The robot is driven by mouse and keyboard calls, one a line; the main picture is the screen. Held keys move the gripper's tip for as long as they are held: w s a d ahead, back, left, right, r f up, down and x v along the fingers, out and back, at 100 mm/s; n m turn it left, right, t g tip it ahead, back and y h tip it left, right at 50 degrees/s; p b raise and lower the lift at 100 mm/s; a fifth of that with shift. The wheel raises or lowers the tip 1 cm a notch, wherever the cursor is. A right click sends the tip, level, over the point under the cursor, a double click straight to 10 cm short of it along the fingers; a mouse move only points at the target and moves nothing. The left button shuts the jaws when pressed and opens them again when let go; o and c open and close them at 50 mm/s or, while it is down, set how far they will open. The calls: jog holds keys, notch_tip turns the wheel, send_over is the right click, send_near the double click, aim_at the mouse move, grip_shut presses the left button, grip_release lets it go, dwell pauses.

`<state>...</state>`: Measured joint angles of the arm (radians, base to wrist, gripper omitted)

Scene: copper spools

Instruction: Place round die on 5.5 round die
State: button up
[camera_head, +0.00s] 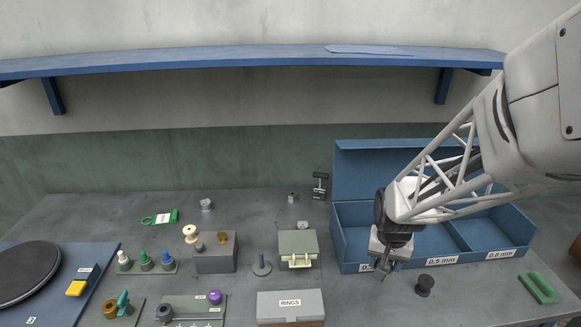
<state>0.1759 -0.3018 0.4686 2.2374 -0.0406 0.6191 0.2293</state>
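My gripper (383,268) points down in front of the blue compartment box, near its left label. Its fingers are small and dark here, and I cannot tell whether they are apart or hold anything. A dark spool-shaped piece (424,286) stands on the table just right of the gripper, apart from it. No legible 5.5 marking shows, so I cannot tell which pieces are the round dies. Small round grey pieces are a ring-like one (165,312) at the front left and a metal one (207,204) at the back.
The open blue box (350,236) has labels 0.5 mm and 0.8 mm. A grey RINGS box (290,305), a grey block (216,258), a greenish box (298,245) and a stand with coloured knobs (147,267) crowd the left and middle. A green piece (540,288) lies right.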

jog(key=w+a+r+n, duration=0.35)
jog(key=w+a, duration=0.55)
jog(key=a, duration=0.5)
jog(key=w+a+r+n, duration=0.3)
jog(key=w+a+r, duration=0.2)
jog(key=w+a, duration=0.7)
jog(key=s+a+r+n+y, duration=0.1)
jog(key=s+a+r+n, duration=0.15)
jog(key=a, duration=1.75)
jog(key=s+a+r+n+y, duration=0.1)
jog(key=a+n, duration=0.2)
jog(key=a, duration=1.6)
jog(key=w+d+f+m+h, duration=0.1)
jog(key=w+d+f+m, duration=0.2)
jog(key=d, duration=0.9)
jog(key=w+d+f+m, duration=0.1)
jog(key=w+d+m, duration=0.3)
jog(key=d, duration=0.8)
jog(key=d+f+m, duration=0.1)
jog(key=d+m, duration=0.1)
jog(key=d, duration=0.9)
jog(key=d+f+m+h, duration=0.1)
jog(key=d+f+m, duration=0.1)
jog(key=d, duration=1)
jog(key=shift+f+m, duration=0.2)
jog(key=shift+m, duration=0.5)
jog(key=shift+s+d, duration=0.1)
